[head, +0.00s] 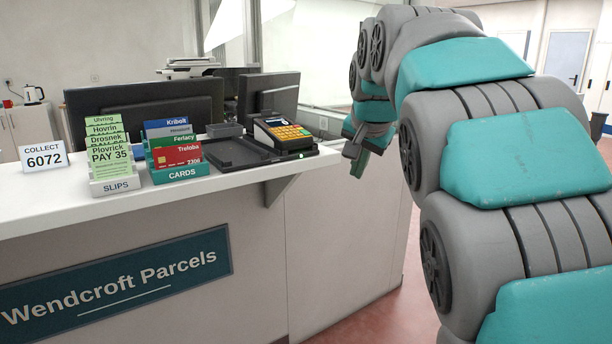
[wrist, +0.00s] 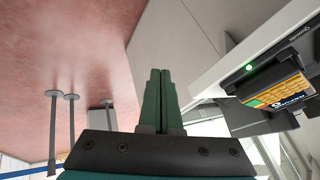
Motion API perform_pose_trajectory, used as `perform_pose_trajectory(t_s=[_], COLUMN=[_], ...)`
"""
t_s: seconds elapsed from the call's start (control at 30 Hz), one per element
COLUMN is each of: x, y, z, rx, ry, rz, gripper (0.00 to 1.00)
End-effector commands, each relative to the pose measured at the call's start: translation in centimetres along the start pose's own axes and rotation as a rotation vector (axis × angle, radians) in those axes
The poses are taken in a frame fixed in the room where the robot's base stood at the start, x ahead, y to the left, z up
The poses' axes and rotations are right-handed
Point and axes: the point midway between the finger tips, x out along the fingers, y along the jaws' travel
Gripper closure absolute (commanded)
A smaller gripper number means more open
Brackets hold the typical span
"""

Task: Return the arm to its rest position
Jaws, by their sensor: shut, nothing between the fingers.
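My gripper (head: 356,160) hangs at the end of my raised teal and grey arm, just off the right end of the counter in the head view. In the wrist view its two green fingers (wrist: 159,95) lie together with nothing between them. The fingers are apart from the counter and from the card terminal. My arm fills the right side of the head view and hides what is behind it.
The counter (head: 250,177) holds a card terminal (head: 283,132), a cards rack (head: 180,174), a slips rack (head: 114,186) and a COLLECT 6072 sign (head: 44,157). The terminal also shows in the wrist view (wrist: 275,92). Open reddish floor (head: 385,300) lies right of the counter.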

Motion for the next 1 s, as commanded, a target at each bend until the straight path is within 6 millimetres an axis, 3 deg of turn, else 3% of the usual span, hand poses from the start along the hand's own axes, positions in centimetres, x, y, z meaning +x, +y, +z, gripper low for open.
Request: perform_pose_trajectory(t_s=[0.1,0.37,0.7,0.9,1.0], x=[0.7,2.1,2.5,2.0,1.7], y=[4.2,12.9,23.9,29.4,31.2], z=[3.4,12.2,26.6,34.7,37.4], rx=[-0.037,-0.148,-0.347,-0.474,-0.519], ry=[-0.067,-0.235,-0.499,-0.645,-0.696], rz=[0.059,0.16,0.237,0.249,0.25], gripper=[1.0,1.0,1.0,1.0,1.0])
